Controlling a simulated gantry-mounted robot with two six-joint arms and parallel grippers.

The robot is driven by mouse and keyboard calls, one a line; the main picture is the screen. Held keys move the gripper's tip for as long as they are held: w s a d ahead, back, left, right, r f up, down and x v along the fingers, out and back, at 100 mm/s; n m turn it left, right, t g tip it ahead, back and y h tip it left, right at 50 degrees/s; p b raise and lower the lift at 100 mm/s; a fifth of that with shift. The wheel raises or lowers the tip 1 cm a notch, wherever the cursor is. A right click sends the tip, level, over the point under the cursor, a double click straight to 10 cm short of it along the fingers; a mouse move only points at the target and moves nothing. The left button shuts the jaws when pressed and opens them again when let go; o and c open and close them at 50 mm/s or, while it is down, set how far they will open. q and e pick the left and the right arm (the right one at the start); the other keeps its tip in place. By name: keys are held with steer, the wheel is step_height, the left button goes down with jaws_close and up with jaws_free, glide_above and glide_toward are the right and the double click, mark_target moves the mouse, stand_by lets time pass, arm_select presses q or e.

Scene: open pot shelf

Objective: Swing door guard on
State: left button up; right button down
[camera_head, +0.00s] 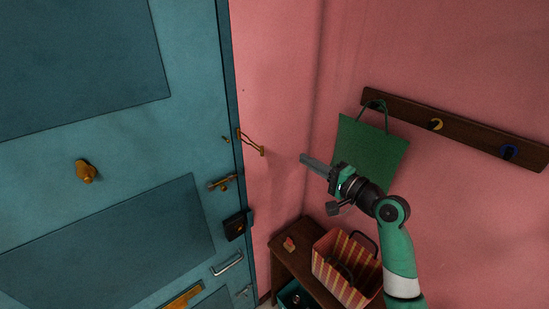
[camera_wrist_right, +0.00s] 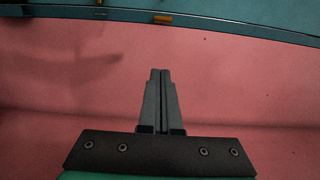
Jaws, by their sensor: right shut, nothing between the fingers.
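The brass door guard (camera_head: 251,142) is at the edge of the teal door (camera_head: 190,110). Its thin looped bar spans from the door's edge to a small brass piece on the pink wall. I cannot tell which end is hinged. My right gripper (camera_head: 303,159) is shut and empty, to the right of the guard and apart from it, pointing left. In the right wrist view the shut fingers (camera_wrist_right: 160,72) point toward the door frame, where a small brass piece (camera_wrist_right: 162,18) shows. My left gripper is not in view.
The door carries a brass lever handle (camera_head: 222,182), a brass knob (camera_head: 86,171) and a black lock box (camera_head: 237,225). A green bag (camera_head: 372,150) hangs from a hook rail (camera_head: 470,129) behind my right arm. A striped basket (camera_head: 345,265) stands on a bench (camera_head: 288,260) below.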

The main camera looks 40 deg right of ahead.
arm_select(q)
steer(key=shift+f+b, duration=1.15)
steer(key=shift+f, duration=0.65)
arm_select(e)
steer(key=w+a, duration=0.4)
steer(key=w, duration=0.5)
steer(key=shift+w, duration=0.1)
